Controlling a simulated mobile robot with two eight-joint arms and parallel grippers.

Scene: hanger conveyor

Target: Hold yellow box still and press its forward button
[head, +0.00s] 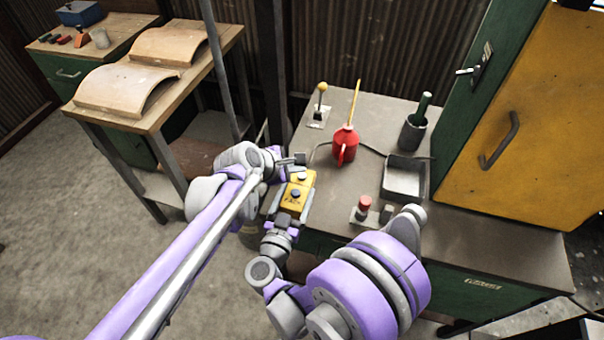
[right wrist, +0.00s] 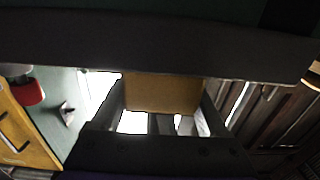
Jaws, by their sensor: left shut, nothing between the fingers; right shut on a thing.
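The yellow box (head: 294,199) is a pendant with dark buttons on its upper face, seen near the left edge of the workbench in the head view. My right gripper (head: 284,226) is shut on its near end. In the right wrist view the box (right wrist: 162,93) shows as a tan-yellow face between the fingers (right wrist: 160,110). My left gripper (head: 300,159) is shut and empty, just beyond the far end of the box; whether it touches the box is unclear. The button lettering is too small to read.
The workbench (head: 385,135) holds a red oil can (head: 345,146), a metal tray (head: 404,178), a dark cup (head: 412,133), a yellow-knobbed lever (head: 320,100) and a red button block (head: 363,207). A green cabinet with a yellow door (head: 535,120) stands right. A wooden table (head: 155,112) stands left.

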